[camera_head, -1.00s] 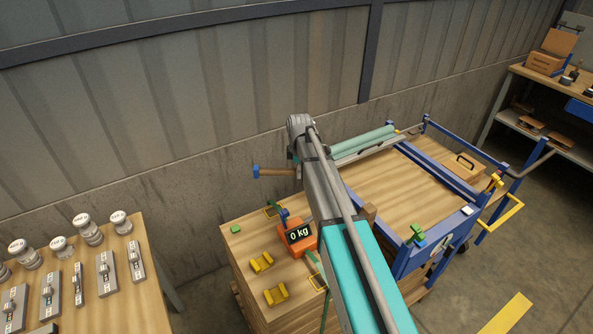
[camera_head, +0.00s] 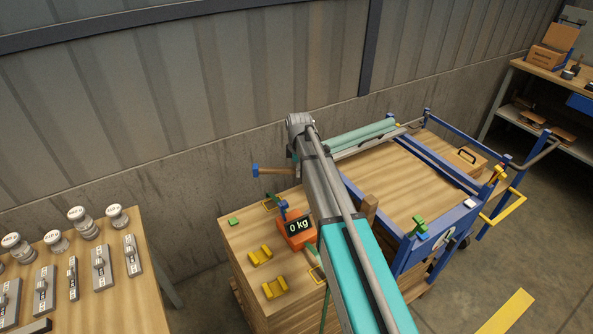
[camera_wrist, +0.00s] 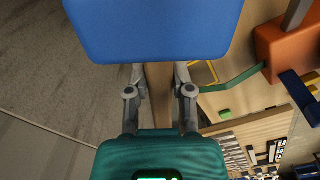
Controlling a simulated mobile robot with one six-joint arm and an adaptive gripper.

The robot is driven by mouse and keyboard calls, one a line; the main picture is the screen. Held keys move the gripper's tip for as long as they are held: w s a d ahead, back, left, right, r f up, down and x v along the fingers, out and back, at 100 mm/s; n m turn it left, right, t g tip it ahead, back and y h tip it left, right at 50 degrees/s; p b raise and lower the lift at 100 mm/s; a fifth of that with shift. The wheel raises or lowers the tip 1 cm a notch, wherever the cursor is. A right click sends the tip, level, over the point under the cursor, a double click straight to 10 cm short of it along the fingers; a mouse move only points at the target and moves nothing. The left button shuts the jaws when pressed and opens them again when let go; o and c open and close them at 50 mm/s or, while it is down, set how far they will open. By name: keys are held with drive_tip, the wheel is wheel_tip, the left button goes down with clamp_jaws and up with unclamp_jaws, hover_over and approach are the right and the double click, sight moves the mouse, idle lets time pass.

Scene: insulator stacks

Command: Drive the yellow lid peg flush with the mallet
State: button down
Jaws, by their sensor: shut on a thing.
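My gripper (camera_wrist: 160,98) is shut on the wooden handle of the mallet (camera_wrist: 160,80). The mallet's blue head fills the top of the wrist view. In the head view the mallet (camera_head: 272,170) sticks out left of my arm's end, lying level in the air with its blue head at the left. My fingers are hidden there. The wooden crate top (camera_head: 238,240) is below and nearer. It bears two yellow cradles (camera_head: 260,256) and a small green block (camera_head: 233,221). I cannot pick out the yellow lid peg for sure; a small yellow piece (camera_head: 499,173) is at the cart's right corner.
A blue-framed cart (camera_head: 405,180) with teal rollers is at the right, with a handled wooden box (camera_head: 470,160). A table (camera_head: 110,310) with insulators and weights is at left. A wall stands behind.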

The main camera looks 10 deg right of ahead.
drive_tip(key=shift+f+b, duration=1.05)
drive_tip(key=shift+f, duration=0.3)
drive_tip(key=c, duration=1)
unclamp_jaws()
drive_tip(key=shift+c, duration=0.2)
clamp_jaws()
